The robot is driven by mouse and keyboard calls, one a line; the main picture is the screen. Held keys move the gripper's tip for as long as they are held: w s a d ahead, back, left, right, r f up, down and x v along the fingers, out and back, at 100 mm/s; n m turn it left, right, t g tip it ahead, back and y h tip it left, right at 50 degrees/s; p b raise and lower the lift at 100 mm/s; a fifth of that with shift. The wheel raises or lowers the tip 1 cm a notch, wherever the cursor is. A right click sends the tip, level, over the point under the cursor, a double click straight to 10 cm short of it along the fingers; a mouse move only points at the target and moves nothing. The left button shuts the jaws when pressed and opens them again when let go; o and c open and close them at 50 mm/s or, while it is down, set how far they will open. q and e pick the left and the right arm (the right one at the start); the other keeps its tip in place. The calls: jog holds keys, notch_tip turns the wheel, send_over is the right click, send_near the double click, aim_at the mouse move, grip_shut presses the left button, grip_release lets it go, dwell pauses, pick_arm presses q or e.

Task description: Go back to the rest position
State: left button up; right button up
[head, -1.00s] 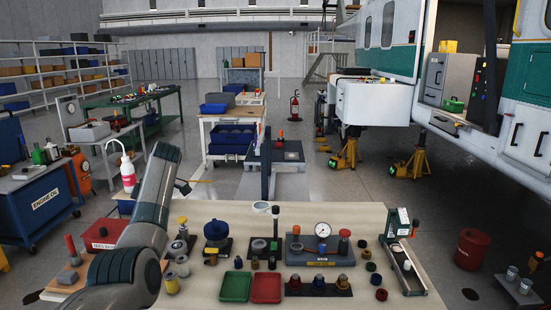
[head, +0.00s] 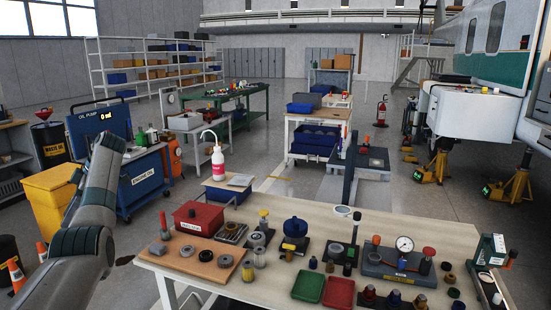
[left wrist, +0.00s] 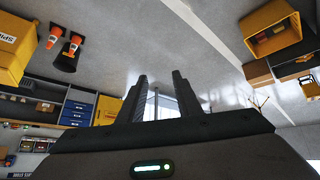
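My left arm (head: 92,205) rises at the left of the head view, beside the workbench (head: 150,262) and clear of its top. Its gripper is mostly hidden behind the arm there. In the left wrist view the two fingers of my left gripper (left wrist: 160,76) stand apart, with nothing between them. My right arm and gripper are not in view.
The workbench carries a red box (head: 200,217), a green tray (head: 308,287), a red tray (head: 339,293) and a gauge block (head: 395,262). A yellow bin (head: 50,205) and a blue oil pump cart (head: 145,182) stand near my left arm. Open floor lies behind the bench.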

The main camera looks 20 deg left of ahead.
pick_arm(q)
notch_tip(320, 180, down, 28)
jog(key=w+a+m+t+y, duration=0.25)
jog(key=m+t+y, duration=0.25)
jog(key=m, duration=0.9)
jog(key=s+d+f+m+t+h, duration=0.15)
jog(key=s+d+f+m, duration=0.25)
jog(key=f, duration=0.4)
jog(key=s+d+f+m+t+h, duration=0.15)
jog(key=s+d+f+m, duration=0.3)
jog(key=f, duration=0.45)
jog(key=s+d+f+m+t+h, duration=0.1)
jog(key=s+d+f+m+t, duration=0.15)
jog(key=f+m, duration=0.4)
jog(key=s+d+f+m+h, duration=0.2)
jog(key=s+d+f, duration=0.45)
jog(key=s, duration=0.25)
jog(key=s+d+f+m+h, duration=0.25)
jog(key=s+d+f, duration=0.4)
jog(key=s, duration=0.35)
jog(key=s+d+f+n+h, duration=0.1)
jog(key=d+f+n+h, duration=0.1)
jog(key=d, duration=1.7)
jog(key=s+d+f+n+h, duration=0.1)
jog(key=d+f+n+h, duration=0.1)
jog(key=d, duration=1.8)
jog(key=shift+d+f+t, duration=0.15)
jog(key=shift+f+t, duration=0.2)
jog(key=shift+f, duration=0.5)
